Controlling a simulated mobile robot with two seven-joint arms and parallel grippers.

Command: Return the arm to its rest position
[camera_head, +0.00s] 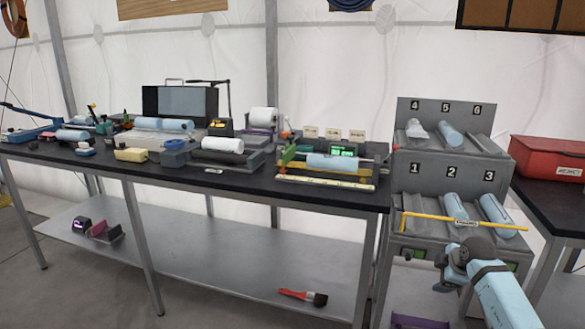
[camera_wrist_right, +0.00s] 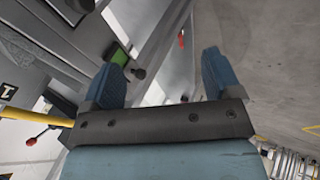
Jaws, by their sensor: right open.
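My right arm (camera_head: 505,300) comes in from the lower right of the head view, in front of the grey numbered rack (camera_head: 440,172). Its gripper (camera_head: 453,285) is near the rack's lower front. In the right wrist view the two blue fingers (camera_wrist_right: 163,75) stand wide apart with nothing between them. Part of the rack front, a green patch and a dark knob show beyond the left finger. A grey floor shows beyond the right one. My left gripper is not in view.
Light blue rolls lie in rack slots 2 (camera_head: 454,206), 3 (camera_head: 497,213) and 5 (camera_head: 450,135). A yellow bar (camera_head: 432,216) crosses the lower rack front. A cluttered black table (camera_head: 345,196) stands left, a red box (camera_head: 548,157) right.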

